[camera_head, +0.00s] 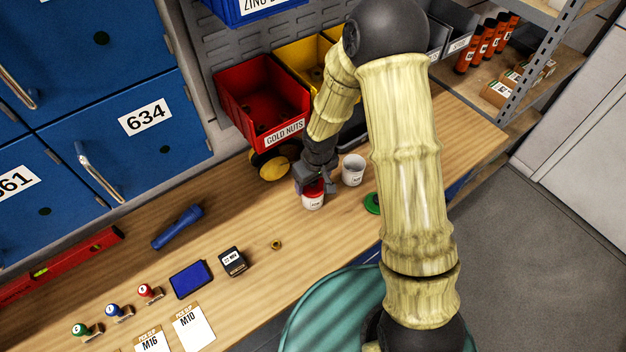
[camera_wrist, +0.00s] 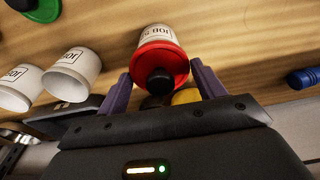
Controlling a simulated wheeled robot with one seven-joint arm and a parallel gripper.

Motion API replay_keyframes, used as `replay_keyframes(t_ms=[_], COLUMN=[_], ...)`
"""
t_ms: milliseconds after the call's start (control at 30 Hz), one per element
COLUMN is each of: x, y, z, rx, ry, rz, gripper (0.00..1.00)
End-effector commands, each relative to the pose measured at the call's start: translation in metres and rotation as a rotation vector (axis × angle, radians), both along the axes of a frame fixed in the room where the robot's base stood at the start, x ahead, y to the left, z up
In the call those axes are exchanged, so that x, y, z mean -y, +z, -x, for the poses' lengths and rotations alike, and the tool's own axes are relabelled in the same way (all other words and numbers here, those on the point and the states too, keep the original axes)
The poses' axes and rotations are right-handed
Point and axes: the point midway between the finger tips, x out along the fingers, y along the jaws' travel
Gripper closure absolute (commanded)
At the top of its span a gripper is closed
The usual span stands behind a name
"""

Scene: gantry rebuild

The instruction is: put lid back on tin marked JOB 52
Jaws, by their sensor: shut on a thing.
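My gripper (camera_head: 313,184) is shut on a red lid (camera_wrist: 160,63) with a black knob. The fingers (camera_wrist: 162,80) sit on either side of the lid. The lid is at the mouth of a white tin (camera_head: 312,202), which stands on the bench. In the wrist view the tin (camera_wrist: 157,33) has a label reading JOB and a 5; the rest of the number is hard to read. The lid covers the tin's mouth and looks in line with it; I cannot tell whether it is fully seated.
An open white tin (camera_head: 353,169) stands just right of the gripper; two open tins (camera_wrist: 72,75) show in the wrist view. A green lid (camera_head: 372,203) lies nearby, partly behind my arm. A yellow object (camera_head: 273,168) is behind left. The bench front-left of the tin is clear around a small nut (camera_head: 276,244).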

Motion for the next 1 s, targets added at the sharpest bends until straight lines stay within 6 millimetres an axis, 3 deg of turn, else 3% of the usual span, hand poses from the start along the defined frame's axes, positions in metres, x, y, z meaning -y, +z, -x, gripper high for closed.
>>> replay_keyframes(t_ms=[267,300,400,600,667,1000], x=[0.0001,0.0000,0.0000,0.0000,0.0001,0.0000], y=[0.0001,0.0002,0.0001,0.0001,0.0001,0.0054], z=[0.0001,0.0000,0.0000,0.0000,0.0001,0.0000], rx=[0.000,0.000,0.000,0.000,0.000,0.000], ry=[0.001,0.001,0.001,0.001,0.001,0.001], rz=[0.000,0.000,0.000,0.000,0.000,0.000], gripper=[0.56,0.26,0.06,0.06,0.00,0.00])
